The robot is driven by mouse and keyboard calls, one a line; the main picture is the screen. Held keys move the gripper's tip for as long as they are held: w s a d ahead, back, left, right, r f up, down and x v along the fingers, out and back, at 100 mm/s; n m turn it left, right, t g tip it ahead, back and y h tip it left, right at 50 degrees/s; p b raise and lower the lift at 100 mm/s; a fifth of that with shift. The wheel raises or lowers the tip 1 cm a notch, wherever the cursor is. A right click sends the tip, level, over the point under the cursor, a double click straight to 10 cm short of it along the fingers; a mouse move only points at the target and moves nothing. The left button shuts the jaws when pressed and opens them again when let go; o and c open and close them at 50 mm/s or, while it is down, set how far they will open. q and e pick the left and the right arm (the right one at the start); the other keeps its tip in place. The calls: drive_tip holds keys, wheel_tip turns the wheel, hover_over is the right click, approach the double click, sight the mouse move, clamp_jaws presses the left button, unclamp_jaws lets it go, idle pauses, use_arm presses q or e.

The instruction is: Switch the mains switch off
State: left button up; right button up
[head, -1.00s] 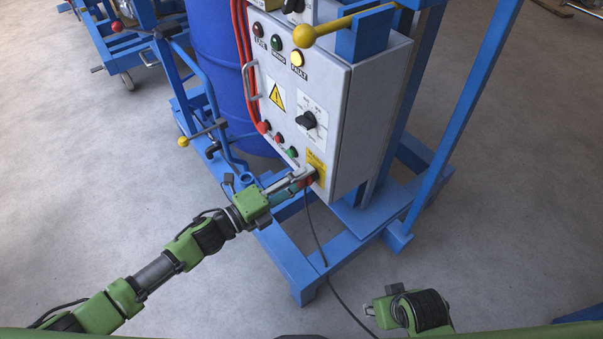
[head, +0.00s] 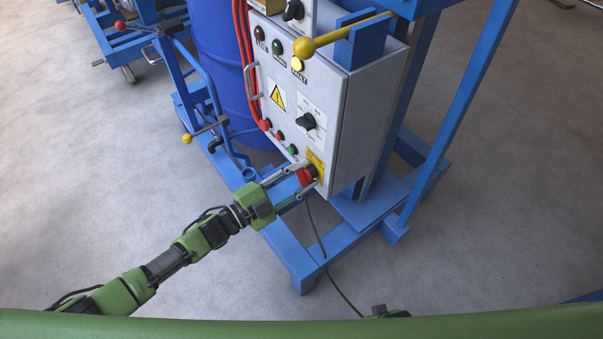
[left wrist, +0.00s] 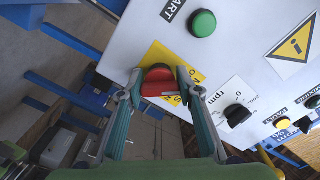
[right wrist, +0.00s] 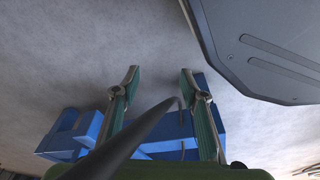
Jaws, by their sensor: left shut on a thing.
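The mains switch is a red rotary knob (head: 304,177) on a yellow plate (head: 317,161), low on the front of the grey control cabinet (head: 360,110). In the left wrist view the red knob (left wrist: 157,82) sits between the two fingertips of my left gripper (left wrist: 158,84), its grip bar lying roughly level in that picture. My left gripper (head: 304,179) is shut on the knob. My right gripper (right wrist: 160,78) has its fingers wide apart, with no object gripped; a dark cable or tube crosses the view before it.
Above the switch are a green START button (left wrist: 203,23) and a black rpm knob (head: 305,122). A yellow-ended lever (head: 304,47) juts out at the cabinet's top. The blue frame (head: 290,255) stands below, with a blue drum (head: 222,75) behind.

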use_arm(q)
drive_tip(key=shift+n, duration=0.6)
use_arm(e)
drive_tip(key=shift+s+d+f, duration=0.1)
drive_tip(key=shift+s+f, duration=0.3)
drive_tip(key=shift+f, duration=0.1)
use_arm(q)
drive_tip(key=o, duration=1.1)
drive_tip(key=v, duration=1.2)
